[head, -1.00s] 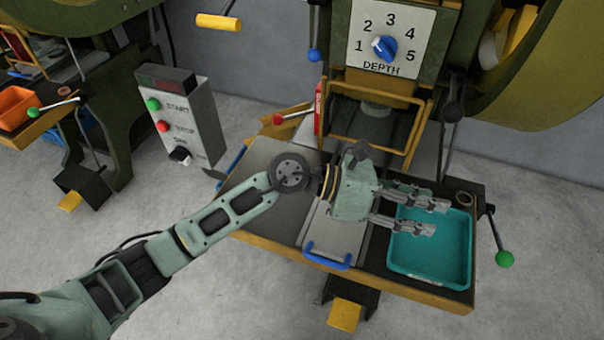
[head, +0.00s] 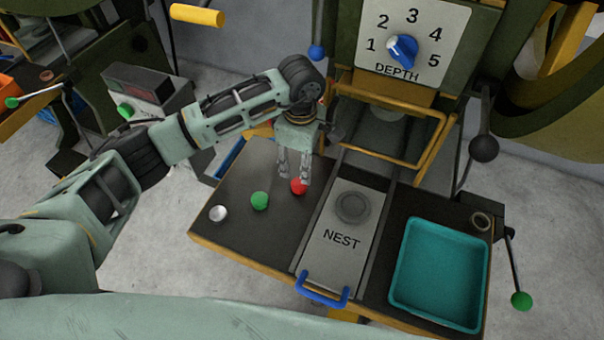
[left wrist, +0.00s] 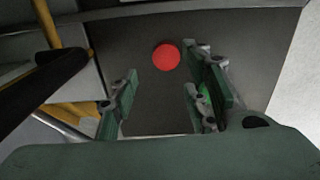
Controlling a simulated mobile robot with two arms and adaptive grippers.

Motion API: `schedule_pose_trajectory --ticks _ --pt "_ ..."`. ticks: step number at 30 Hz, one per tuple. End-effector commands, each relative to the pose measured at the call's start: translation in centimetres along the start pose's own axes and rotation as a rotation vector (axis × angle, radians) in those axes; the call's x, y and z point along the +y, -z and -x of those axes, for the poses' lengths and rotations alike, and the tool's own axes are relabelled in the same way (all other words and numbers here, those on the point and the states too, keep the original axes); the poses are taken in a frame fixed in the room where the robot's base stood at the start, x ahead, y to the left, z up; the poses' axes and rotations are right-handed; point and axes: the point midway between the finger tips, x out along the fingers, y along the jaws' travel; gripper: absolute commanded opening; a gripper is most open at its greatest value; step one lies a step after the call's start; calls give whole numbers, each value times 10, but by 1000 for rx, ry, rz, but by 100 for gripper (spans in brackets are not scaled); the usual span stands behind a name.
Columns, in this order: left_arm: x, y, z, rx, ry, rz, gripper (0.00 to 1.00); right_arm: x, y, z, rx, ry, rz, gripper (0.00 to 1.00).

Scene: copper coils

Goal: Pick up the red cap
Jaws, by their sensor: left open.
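The red cap (head: 299,186) lies on the dark left part of the table, close to the nest slide. A green cap (head: 259,201) and a silver-white cap (head: 218,213) lie to its left in a row. My left gripper (head: 293,177) points down just above the red cap, fingers apart and empty, partly in front of it. In the left wrist view the red cap (left wrist: 166,57) shows whole, beyond the open fingers (left wrist: 160,108). A bit of green shows behind the right finger there. My right gripper is not in view.
The slide marked NEST (head: 330,245) with a blue handle (head: 322,291) is right of the caps. A teal tray (head: 396,285) stands empty further right. The yellow guard frame (head: 432,145) and press rise behind. A control box (head: 150,90) is behind my left arm.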

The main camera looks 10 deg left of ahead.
Motion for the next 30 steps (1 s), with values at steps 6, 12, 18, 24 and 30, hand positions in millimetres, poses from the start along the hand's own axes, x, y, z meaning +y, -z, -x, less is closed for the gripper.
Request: schedule_pose_trajectory --ticks 6,12,18,24,30 --pt "0 -1 -25 -2 2 0 43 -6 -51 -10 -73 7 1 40" --pt "2 1 -54 -4 4 1 43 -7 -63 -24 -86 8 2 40" --pt "3 1 -72 -5 1 -1 43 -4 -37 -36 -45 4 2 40" --pt "3 1 -70 -4 0 -1 42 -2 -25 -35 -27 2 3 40" --pt "3 1 -70 -4 1 0 25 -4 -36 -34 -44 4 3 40"
